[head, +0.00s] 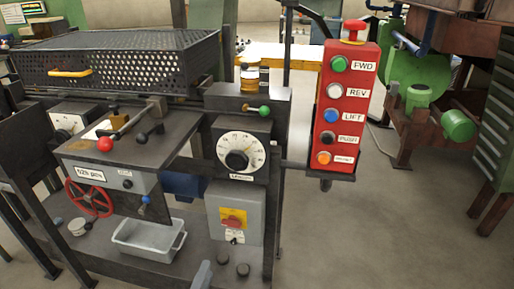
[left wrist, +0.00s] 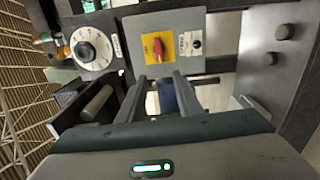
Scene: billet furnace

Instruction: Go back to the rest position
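My left gripper shows in the left wrist view (left wrist: 158,82) with its two fingers apart and nothing between them. It points toward the grey switch box with a red rotary switch on a yellow plate (left wrist: 158,47); I cannot tell if it touches the box. In the head view only a small grey piece, likely the tip of my left gripper (head: 201,277), shows at the bottom edge, below and left of the same switch box (head: 234,217). My right gripper is in neither view.
A red button panel (head: 345,105) stands right of the dial box (head: 240,150). A control box with a red handwheel (head: 88,198) and a grey tray (head: 148,240) are at left. A perforated basket (head: 120,62) is behind. Open floor (head: 400,220) lies at right.

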